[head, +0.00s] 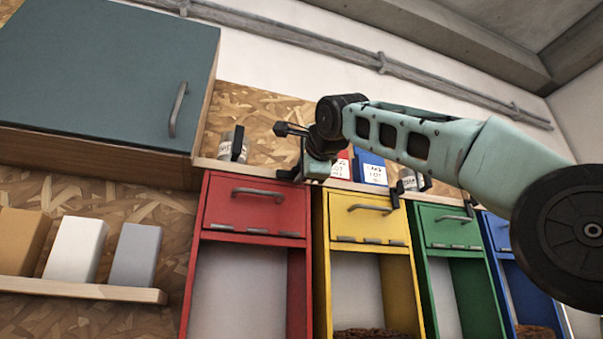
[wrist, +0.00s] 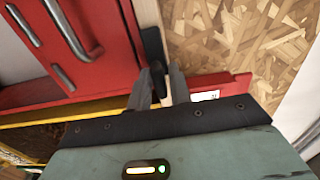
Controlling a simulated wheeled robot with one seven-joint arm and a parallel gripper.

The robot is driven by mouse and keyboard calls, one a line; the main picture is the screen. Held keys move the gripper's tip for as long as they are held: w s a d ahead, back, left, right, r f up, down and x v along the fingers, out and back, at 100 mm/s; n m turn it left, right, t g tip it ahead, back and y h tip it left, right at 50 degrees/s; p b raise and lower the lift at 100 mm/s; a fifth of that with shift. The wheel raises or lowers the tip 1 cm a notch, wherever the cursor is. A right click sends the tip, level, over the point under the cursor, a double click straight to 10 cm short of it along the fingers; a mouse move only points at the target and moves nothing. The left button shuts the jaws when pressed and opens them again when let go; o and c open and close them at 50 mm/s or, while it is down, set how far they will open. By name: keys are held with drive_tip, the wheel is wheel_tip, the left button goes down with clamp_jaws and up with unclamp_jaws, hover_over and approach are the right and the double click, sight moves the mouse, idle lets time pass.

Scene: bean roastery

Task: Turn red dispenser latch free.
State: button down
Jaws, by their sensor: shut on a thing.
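The red dispenser (head: 247,205) hangs at the left end of the row, its front flap with a grey handle closed. It also fills the upper left of the wrist view (wrist: 115,30). Its latch (wrist: 153,45) is a dark bar at the edge of the red front, beside the pale wooden ledge. My gripper (head: 301,172) is at the dispenser's top right corner in the head view and hides the latch there. In the wrist view my gripper (wrist: 160,80) has its grey fingers closed around the near end of the latch.
Yellow (head: 362,217), green (head: 445,228) and blue (head: 499,232) dispensers stand to the right. Red (head: 343,156) and blue (head: 371,168) packets and jars (head: 232,146) sit on the ledge above. A teal cabinet (head: 105,65) is upper left; a shelf (head: 80,289) is lower left.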

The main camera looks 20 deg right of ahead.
drive_tip(key=shift+f, duration=0.1)
idle(0.3)
drive_tip(key=c, duration=1.5)
unclamp_jaws()
drive_tip(key=s+b, duration=0.5)
drive_tip(key=s, duration=1.2)
drive_tip(key=shift+s, duration=0.2)
